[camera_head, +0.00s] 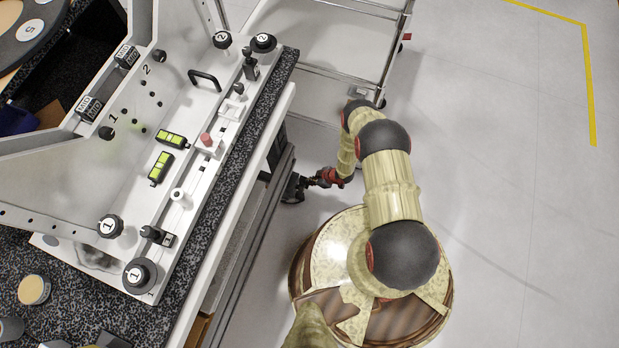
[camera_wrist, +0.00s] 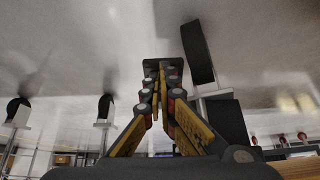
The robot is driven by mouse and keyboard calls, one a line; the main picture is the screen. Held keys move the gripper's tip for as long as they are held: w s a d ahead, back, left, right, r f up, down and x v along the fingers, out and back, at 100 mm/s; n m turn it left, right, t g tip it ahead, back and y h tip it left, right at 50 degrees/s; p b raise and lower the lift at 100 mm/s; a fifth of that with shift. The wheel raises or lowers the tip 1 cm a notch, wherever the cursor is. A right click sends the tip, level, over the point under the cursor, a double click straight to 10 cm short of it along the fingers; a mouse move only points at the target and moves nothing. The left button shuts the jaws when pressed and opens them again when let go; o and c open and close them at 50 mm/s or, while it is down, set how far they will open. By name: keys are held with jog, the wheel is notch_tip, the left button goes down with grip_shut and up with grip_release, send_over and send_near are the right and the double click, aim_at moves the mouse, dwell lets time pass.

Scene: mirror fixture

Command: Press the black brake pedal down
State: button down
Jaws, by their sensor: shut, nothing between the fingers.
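My gripper (camera_head: 292,188) is low down beside the lower right side of the bench in the head view. In the wrist view its fingers (camera_wrist: 160,78) are shut together, with nothing visible between them. A black caster wheel (camera_wrist: 198,52) stands just right of the fingertips in the wrist view.
The bench (camera_head: 240,170) carries a white fixture (camera_head: 190,95) with knobs and green levels. Two more casters (camera_wrist: 105,107) (camera_wrist: 18,110) show at the left in the wrist view. The grey floor (camera_head: 490,150) at right is clear.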

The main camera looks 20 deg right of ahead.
jog(key=shift+r, duration=0.2)
jog(key=shift+r+p, duration=0.35)
jog(key=shift+r, duration=0.3)
